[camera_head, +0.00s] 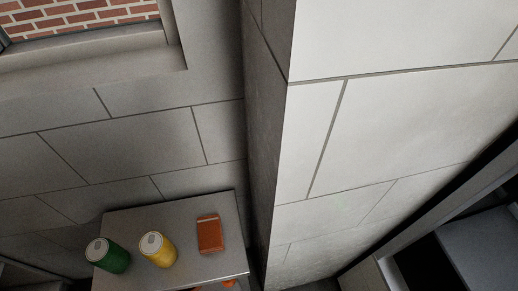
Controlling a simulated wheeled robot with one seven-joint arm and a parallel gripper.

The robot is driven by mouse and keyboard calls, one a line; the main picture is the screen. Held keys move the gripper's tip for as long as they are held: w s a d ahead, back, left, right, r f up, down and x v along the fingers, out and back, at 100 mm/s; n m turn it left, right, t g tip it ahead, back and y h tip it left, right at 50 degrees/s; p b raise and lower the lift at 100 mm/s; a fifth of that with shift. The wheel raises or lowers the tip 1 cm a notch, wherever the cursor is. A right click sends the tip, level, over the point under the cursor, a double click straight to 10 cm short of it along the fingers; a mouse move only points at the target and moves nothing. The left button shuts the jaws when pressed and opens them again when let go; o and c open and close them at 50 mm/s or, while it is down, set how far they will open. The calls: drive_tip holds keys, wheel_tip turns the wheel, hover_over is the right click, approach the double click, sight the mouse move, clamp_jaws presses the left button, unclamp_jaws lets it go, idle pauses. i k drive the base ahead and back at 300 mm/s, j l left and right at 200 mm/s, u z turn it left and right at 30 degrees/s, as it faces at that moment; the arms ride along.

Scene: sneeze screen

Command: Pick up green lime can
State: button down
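The green can (115,260) stands near the left edge of a grey table top, at the bottom left of the head view. Its light grey lid faces up toward the camera. Any lime marking on it is too small to read. A yellow can (160,251) stands close to its right, with a small gap between them. My gripper does not show in this view.
The grey table (190,215) stands against a tiled wall. An orange-brown box (210,234) lies right of the yellow can. Something orange (229,285) shows below the table's front edge. A pale wall corner (330,150) juts out right of the table. A window ledge (90,75) is upper left.

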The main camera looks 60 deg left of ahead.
sight(102, 254)
drive_tip(key=u, duration=1.35)
drive_tip(key=k+l+u, duration=0.15)
drive_tip(key=u, duration=0.2)
drive_tip(key=k+l+u, duration=0.1)
drive_tip(key=u, duration=0.25)
drive_tip(key=k+u, duration=0.35)
drive_tip(key=k+j, duration=0.3)
drive_tip(key=j, duration=0.2)
drive_tip(key=i+l, duration=0.35)
drive_tip(key=l, duration=0.2)
